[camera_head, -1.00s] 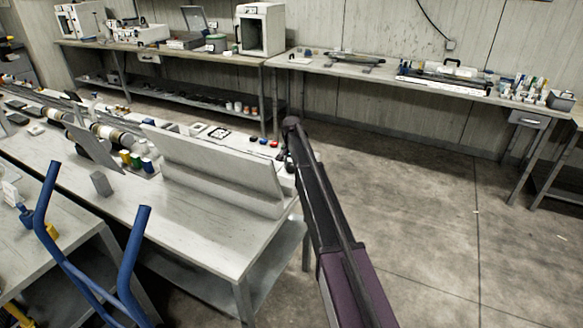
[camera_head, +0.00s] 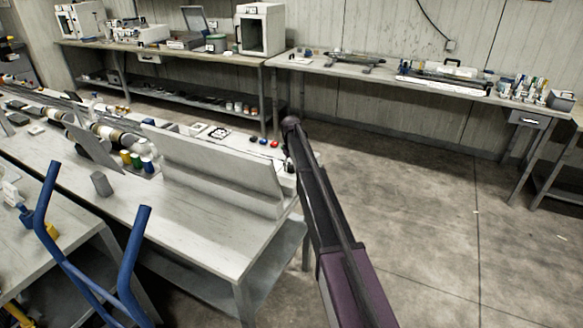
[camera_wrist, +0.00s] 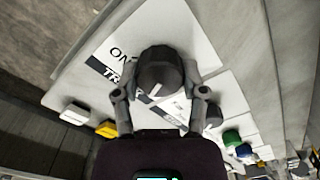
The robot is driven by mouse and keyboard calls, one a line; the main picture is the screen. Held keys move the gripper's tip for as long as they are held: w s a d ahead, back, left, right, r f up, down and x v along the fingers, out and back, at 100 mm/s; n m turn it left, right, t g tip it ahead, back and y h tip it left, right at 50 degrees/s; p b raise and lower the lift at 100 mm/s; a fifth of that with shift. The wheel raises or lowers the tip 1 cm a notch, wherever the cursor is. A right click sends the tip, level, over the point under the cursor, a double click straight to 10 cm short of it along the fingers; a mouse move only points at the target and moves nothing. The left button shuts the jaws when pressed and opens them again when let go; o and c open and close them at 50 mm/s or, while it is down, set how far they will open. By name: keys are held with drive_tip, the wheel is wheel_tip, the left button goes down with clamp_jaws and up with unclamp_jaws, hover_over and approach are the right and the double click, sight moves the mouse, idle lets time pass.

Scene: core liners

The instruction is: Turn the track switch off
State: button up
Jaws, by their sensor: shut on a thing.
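The track switch is a dark, faceted knob (camera_wrist: 160,72) on a white label plate (camera_wrist: 190,32) in the wrist view. The plate shows the letters "ON" and a dark band starting "TR"; the knob hides the rest. My gripper (camera_wrist: 158,95) has one finger on each side of the knob and is shut on it. A pale pointer mark shows on the knob's near side. In the head view my dark arm reaches to the end of the bench beside a raised grey panel (camera_head: 215,165), and my fingers and the knob cannot be made out there.
White (camera_wrist: 74,112), yellow (camera_wrist: 107,128), green (camera_wrist: 231,138) and blue (camera_wrist: 244,150) parts sit near the plate. The bench (camera_head: 190,235) holds core tubes at its far left. Blue handles (camera_head: 130,265) stand at the front left. Open floor (camera_head: 430,220) lies to the right.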

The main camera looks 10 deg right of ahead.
drive_tip(key=n, duration=0.4)
drive_tip(key=shift+s, duration=0.1)
idle(0.3)
drive_tip(key=o, duration=1.1)
drive_tip(key=shift+o, duration=0.2)
